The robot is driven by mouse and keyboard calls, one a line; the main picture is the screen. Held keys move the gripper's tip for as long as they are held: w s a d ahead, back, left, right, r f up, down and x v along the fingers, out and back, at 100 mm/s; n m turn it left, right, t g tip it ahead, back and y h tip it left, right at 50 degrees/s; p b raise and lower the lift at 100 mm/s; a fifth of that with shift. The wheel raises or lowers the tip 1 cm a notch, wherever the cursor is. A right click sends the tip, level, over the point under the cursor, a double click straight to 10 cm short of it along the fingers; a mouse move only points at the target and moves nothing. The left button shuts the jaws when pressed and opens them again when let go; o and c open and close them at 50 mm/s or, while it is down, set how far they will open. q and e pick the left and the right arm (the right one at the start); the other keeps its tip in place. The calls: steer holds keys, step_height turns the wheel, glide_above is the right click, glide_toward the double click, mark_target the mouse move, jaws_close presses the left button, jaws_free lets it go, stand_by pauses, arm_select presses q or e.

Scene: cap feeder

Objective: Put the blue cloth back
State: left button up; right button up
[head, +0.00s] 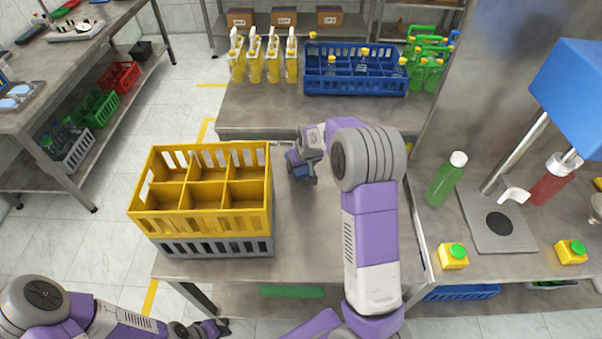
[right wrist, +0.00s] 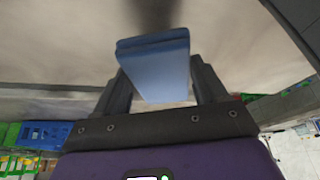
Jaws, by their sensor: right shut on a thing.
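The blue cloth (right wrist: 155,65) is a folded block between the two fingers of my right gripper (right wrist: 158,85) in the right wrist view. The gripper is shut on it. In the head view my right gripper (head: 303,174) is over the metal table, just right of the yellow crate. Only a small blue part of the cloth (head: 293,159) shows there, and the gripper hides the rest. I cannot tell whether the cloth touches the table. My left gripper (head: 208,329) is low at the bottom left, in front of the table, and its jaws are too small to read.
An empty yellow crate (head: 262,208) sits on a grey crate (head: 255,246) on the table. A blue bottle crate (head: 355,87) and yellow jugs (head: 255,68) stand at the back. A green bottle (head: 445,182) stands on the right near the blue-headed press (head: 572,85). The table's middle is bare.

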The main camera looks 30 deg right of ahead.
steer(key=shift+f+b, duration=0.4)
steer(key=shift+f, duration=1.6)
steer(key=shift+f, duration=0.15)
steer(key=o, duration=0.9)
steer(key=shift+o, duration=0.2)
steer(key=p+v, duration=0.2)
steer(key=v, duration=1)
steer(key=shift+p, duration=0.4)
